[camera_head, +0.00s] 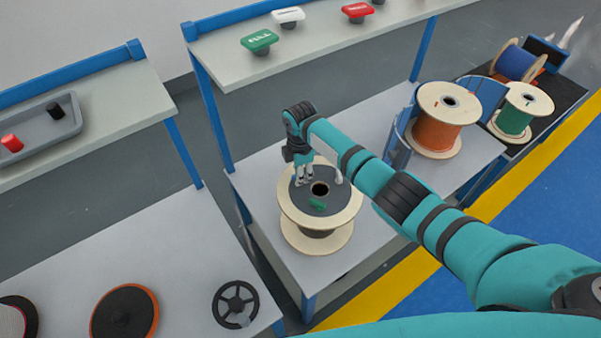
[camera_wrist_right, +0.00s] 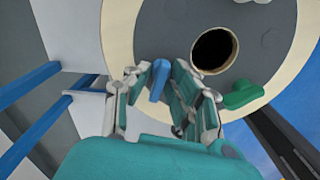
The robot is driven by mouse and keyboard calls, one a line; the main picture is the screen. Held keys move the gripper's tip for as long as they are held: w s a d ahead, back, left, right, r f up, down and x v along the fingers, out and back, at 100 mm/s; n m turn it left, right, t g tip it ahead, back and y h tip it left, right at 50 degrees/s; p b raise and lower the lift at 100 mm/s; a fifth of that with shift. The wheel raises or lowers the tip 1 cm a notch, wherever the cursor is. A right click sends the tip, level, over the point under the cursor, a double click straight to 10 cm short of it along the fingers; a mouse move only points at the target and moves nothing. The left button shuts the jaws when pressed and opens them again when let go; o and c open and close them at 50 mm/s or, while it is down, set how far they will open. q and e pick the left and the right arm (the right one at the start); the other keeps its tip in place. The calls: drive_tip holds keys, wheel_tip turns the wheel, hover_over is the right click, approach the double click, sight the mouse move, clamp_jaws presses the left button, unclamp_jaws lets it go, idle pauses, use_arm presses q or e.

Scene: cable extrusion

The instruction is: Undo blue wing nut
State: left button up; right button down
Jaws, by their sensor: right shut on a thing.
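A wooden spool (camera_head: 345,212) with a dark grey disc and a central hole stands on the grey table. The blue wing nut (camera_wrist_right: 159,80) is on the disc and shows in the right wrist view. My right gripper (camera_head: 304,182) reaches down to the disc. Its two fingers (camera_wrist_right: 157,92) are around the blue wing nut and shut on it. In the head view the gripper hides this nut. A green wing nut (camera_head: 317,204) lies at the disc's near side, also seen in the wrist view (camera_wrist_right: 243,95). A white wing nut (camera_head: 338,177) is at the right. My left gripper is not in view.
An orange cable spool (camera_head: 437,128) and a green one (camera_head: 514,117) stand to the right. A shelf (camera_head: 330,33) behind holds green, white and red knobs. A tray (camera_head: 60,130) with two small caps is at left. Wheels and discs lie on the front-left table (camera_head: 180,240).

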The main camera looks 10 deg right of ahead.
drive_tip(key=shift+n, duration=1.3)
drive_tip(key=shift+r, duration=0.1)
drive_tip(key=c, duration=1.2)
unclamp_jaws()
drive_tip(key=shift+s, duration=0.1)
wheel_tip(320, 180, up, 12)
